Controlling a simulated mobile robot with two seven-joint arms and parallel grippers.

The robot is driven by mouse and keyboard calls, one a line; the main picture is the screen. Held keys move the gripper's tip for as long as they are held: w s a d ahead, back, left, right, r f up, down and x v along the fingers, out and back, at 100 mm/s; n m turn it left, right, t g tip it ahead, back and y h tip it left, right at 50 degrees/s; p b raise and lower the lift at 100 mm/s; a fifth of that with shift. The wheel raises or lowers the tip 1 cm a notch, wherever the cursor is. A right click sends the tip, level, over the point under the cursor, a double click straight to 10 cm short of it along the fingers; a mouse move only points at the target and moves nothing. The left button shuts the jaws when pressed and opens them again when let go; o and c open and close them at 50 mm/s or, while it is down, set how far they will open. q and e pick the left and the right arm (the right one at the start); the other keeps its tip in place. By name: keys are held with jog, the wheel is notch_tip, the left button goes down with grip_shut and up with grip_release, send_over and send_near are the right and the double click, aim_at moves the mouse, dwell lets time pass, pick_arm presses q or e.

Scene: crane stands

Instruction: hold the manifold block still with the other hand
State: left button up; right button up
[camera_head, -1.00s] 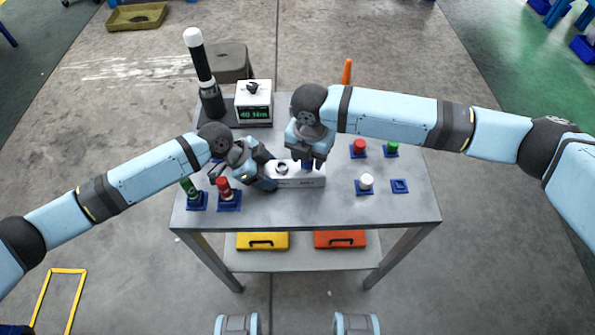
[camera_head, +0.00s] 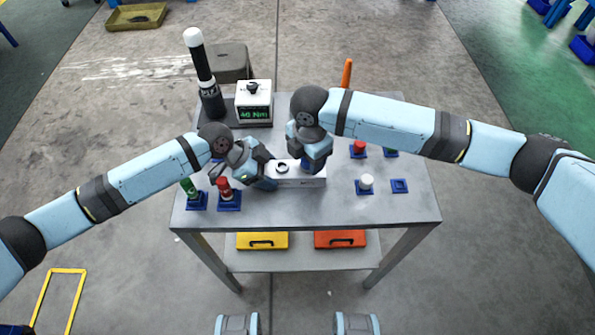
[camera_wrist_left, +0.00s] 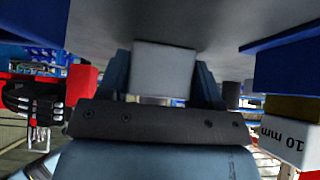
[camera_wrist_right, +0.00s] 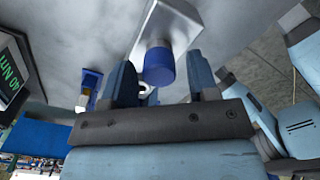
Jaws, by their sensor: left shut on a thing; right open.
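The manifold block (camera_head: 312,182) is a pale grey block lying on the grey table, with a round dark-rimmed port on top. My left gripper (camera_head: 267,177) is shut on its left end; in the left wrist view the block's pale end (camera_wrist_left: 163,70) sits between the fingers. My right gripper (camera_head: 308,160) is above the block's right part. In the right wrist view a blue cylinder (camera_wrist_right: 158,66) stands on the block (camera_wrist_right: 172,20), between the right gripper's open fingers (camera_wrist_right: 160,82). In the head view my right gripper mostly hides that cylinder.
A meter with a green display (camera_head: 253,113) and a black post with a white top (camera_head: 203,70) stand at the back left. Red (camera_head: 224,187), green (camera_head: 188,186) and white (camera_head: 366,182) parts stand in blue holders. An empty blue holder (camera_head: 400,186) sits front right.

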jog(key=m, duration=2.5)
jog(key=shift+w+m, duration=0.1)
jog(key=shift+m, duration=0.3)
grip_shut()
